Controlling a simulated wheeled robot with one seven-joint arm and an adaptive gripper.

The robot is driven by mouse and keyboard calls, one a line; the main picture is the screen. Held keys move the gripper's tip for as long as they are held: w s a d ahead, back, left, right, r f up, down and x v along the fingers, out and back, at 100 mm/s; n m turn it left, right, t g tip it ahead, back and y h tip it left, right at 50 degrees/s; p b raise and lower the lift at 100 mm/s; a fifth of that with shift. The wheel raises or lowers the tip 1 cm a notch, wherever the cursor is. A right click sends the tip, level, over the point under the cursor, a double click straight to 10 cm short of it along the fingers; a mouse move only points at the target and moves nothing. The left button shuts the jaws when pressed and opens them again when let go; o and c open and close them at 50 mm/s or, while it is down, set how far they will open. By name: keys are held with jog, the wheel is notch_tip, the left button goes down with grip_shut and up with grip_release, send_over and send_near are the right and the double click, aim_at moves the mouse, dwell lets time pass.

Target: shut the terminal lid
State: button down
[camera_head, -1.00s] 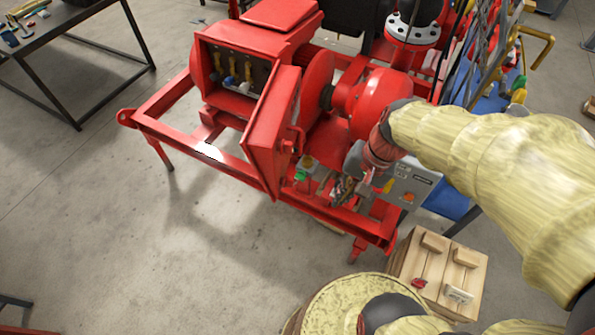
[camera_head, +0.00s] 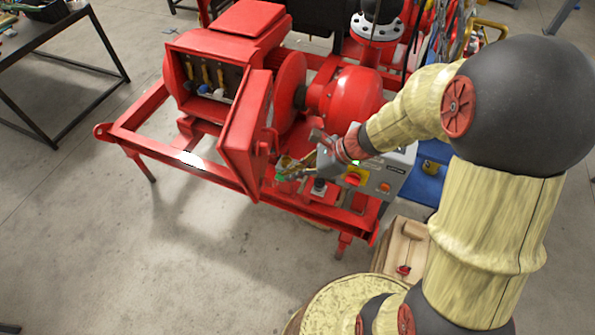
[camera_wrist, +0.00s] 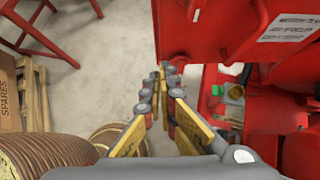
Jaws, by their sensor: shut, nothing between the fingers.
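The terminal lid (camera_head: 245,130) is a red hinged cover on the right side of the red terminal box (camera_head: 207,75). It stands swung wide open, and the box's inside with several terminals shows.
A grey control box (camera_head: 385,172) with buttons stands right of my gripper on the red skid frame (camera_head: 150,110). A wooden crate (camera_head: 392,250) is below right.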

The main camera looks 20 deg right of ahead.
jog(key=w+a+f, duration=0.3)
jog(key=a, duration=0.4)
jog(key=shift+f+b, duration=0.3)
jog(key=shift+b, duration=0.15)
